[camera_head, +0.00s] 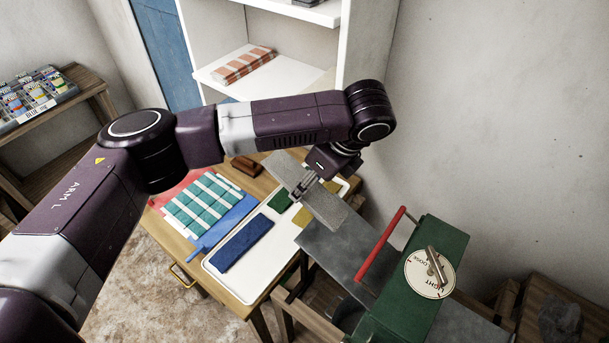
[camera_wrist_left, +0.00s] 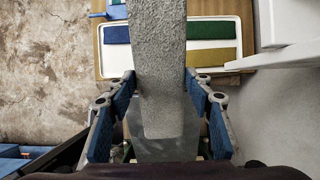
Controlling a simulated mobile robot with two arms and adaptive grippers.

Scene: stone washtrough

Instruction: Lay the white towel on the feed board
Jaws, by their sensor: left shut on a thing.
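The white towel (camera_head: 325,208), pale grey and speckled here, is a long flat strip held by my left gripper (camera_head: 304,187). In the wrist view the towel (camera_wrist_left: 160,75) runs lengthwise between the two blue-padded fingers of the left gripper (camera_wrist_left: 160,112), which are shut on its sides. The feed board (camera_head: 335,250) is a dark grey plate at the left of the green machine. The towel's near end overlaps the board (camera_wrist_left: 165,150) in the wrist view; I cannot tell whether they touch. My right gripper is not in view.
The green machine (camera_head: 420,282) has a red bar (camera_head: 380,245) and a round dial (camera_head: 428,272) with a lever. A wall stands at right.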

